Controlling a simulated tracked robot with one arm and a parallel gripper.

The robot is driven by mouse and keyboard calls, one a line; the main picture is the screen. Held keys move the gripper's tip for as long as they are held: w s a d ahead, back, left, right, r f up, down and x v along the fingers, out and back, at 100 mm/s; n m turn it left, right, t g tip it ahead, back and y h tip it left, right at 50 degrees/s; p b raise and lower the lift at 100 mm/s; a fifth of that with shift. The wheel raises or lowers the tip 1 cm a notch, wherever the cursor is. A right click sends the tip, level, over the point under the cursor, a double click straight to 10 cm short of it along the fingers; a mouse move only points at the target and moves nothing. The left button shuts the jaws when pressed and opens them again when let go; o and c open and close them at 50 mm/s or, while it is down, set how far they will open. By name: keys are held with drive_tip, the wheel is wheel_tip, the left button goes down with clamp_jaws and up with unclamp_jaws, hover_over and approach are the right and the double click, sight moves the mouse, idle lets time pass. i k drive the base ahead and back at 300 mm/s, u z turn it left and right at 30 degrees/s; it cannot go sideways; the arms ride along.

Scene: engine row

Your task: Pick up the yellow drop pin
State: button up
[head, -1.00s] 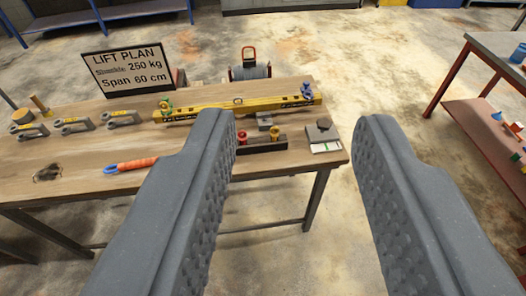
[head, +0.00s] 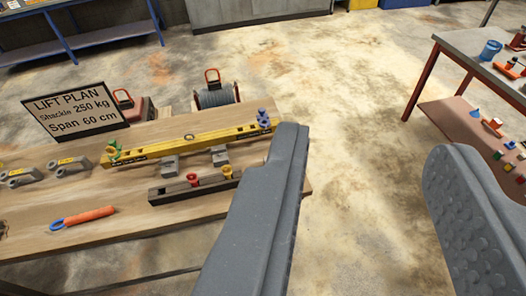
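The yellow drop pin (head: 227,171) stands upright in a dark holder block (head: 170,193) near the right end of the wooden workbench (head: 120,225). A red pin (head: 192,180) stands to its left in the same block. My gripper (head: 367,145) is open and empty, with bare floor between its fingers in the picture. Its left finger appears to the right of the yellow pin and covers part of the bench's right end. The pin is not between the fingers.
A yellow spreader beam (head: 190,143) lies on blocks behind the holder. An orange-handled tool (head: 88,216), shackles (head: 72,166) and a LIFT PLAN sign (head: 75,112) are on the left. A second table (head: 470,50) stands at right, with open floor between.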

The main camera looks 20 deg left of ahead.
sight(228, 172)
drive_tip(key=i, duration=1.15)
drive_tip(key=u, duration=0.35)
